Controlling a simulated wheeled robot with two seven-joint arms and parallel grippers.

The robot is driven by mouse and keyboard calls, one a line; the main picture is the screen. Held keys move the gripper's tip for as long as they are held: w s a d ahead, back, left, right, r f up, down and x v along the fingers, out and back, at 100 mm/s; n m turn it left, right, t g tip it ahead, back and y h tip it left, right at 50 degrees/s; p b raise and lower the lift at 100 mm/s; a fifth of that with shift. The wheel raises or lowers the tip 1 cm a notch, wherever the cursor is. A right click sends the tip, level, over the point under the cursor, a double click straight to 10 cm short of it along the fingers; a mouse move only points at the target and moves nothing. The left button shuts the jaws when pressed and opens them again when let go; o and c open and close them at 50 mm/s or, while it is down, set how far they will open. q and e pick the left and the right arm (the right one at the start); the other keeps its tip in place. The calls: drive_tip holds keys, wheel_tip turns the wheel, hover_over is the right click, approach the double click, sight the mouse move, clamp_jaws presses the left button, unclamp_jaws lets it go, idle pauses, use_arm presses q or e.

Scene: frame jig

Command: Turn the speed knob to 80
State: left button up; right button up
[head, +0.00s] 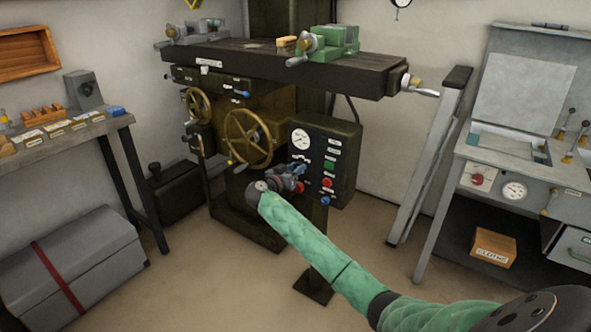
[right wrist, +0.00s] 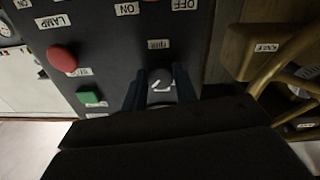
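The dark control panel (head: 343,150) of the milling machine faces me, with a round white dial (head: 301,139) at its upper left. In the right wrist view a small grey knob (right wrist: 161,78) with a pale mark sits on this panel (right wrist: 110,60). My right gripper (head: 296,178) is at the panel's lower left and hides the knob in the head view. In the right wrist view its two dark blue fingers (right wrist: 160,88) stand apart, one on each side of the knob; firm contact is not visible. The knob's scale and setting are not readable. My left gripper is out of view.
A red button (right wrist: 62,59) and a green button (right wrist: 90,98) are beside the knob on the panel. A brass handwheel (head: 249,138) is left of the panel. The machine table (head: 370,80) overhangs above. The floor in front is mostly clear.

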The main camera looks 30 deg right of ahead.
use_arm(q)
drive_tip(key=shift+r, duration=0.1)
use_arm(e)
drive_tip(key=shift+n, duration=0.3)
drive_tip(key=n+p, duration=0.1)
drive_tip(key=n, duration=0.2)
drive_tip(key=n+p, duration=0.1)
drive_tip(key=n, duration=0.2)
drive_tip(key=shift+r+n+p, duration=0.1)
drive_tip(key=shift+n+p, duration=0.3)
drive_tip(key=n+p, duration=0.3)
drive_tip(key=n, duration=0.2)
drive_tip(key=shift+r+n, duration=0.1)
drive_tip(key=shift+n, duration=0.2)
drive_tip(key=n+p, duration=0.4)
drive_tip(key=n, duration=0.1)
drive_tip(key=shift+t, duration=0.4)
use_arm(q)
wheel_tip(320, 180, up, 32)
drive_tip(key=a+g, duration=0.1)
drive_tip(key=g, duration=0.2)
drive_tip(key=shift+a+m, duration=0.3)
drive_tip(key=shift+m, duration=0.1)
use_arm(e)
drive_tip(key=shift+f, duration=0.2)
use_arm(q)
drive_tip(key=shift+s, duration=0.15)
